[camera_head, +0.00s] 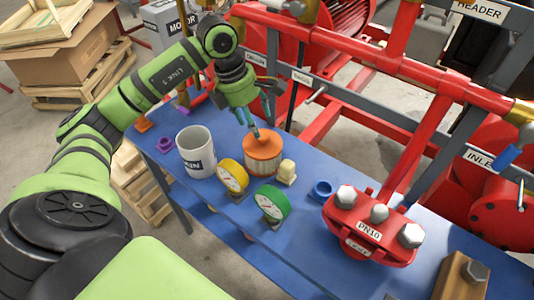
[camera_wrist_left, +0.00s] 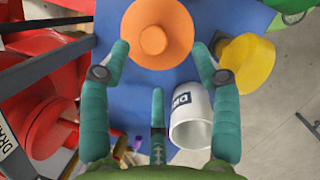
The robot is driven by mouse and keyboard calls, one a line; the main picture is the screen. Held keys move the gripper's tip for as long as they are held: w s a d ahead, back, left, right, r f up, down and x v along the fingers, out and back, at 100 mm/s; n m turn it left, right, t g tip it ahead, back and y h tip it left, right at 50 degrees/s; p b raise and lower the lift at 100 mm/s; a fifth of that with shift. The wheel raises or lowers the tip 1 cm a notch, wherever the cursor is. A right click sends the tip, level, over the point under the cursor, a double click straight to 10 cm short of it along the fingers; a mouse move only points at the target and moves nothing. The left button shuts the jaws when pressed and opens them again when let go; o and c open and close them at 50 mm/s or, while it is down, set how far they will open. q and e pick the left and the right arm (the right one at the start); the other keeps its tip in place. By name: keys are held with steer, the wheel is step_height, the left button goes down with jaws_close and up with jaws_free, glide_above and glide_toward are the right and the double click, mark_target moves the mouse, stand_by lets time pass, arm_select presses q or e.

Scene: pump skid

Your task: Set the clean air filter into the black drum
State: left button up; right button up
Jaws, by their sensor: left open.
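An orange-capped round cylinder (camera_head: 263,152) with a pale band below its cap stands on the blue table. It looks like the air filter; I cannot read how clean it is. In the left wrist view its orange top (camera_wrist_left: 155,38) lies ahead of my fingers. My left gripper (camera_head: 258,120) is open and empty, pointing down just above and behind the cylinder. Its spread fingers (camera_wrist_left: 161,50) show in the left wrist view, apart from the cylinder as far as I can tell. I cannot make out the black drum in either view. My right gripper is out of view.
On the blue table (camera_head: 225,212), a white labelled cup (camera_head: 196,152) stands left of the cylinder. A yellow gauge (camera_head: 232,177), a green gauge (camera_head: 272,204) and a small cream knob (camera_head: 287,170) stand close by. Red pipes (camera_head: 330,45) run behind; a red bolted flange (camera_head: 368,225) stands right.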

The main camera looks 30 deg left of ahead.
mark_target(262, 135)
arm_select(q)
steer(key=p+x, duration=0.1)
steer(key=x, duration=0.1)
steer(key=p+x, duration=0.1)
steer(key=x, duration=0.1)
steer(key=w+p+x, duration=0.1)
steer(key=x, duration=0.1)
steer(key=shift+a+f, duration=0.1)
steer(key=shift+f, duration=0.05)
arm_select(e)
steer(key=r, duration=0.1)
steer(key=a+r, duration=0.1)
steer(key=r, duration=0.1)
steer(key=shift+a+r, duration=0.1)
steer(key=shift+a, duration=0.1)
arm_select(q)
jaws_close()
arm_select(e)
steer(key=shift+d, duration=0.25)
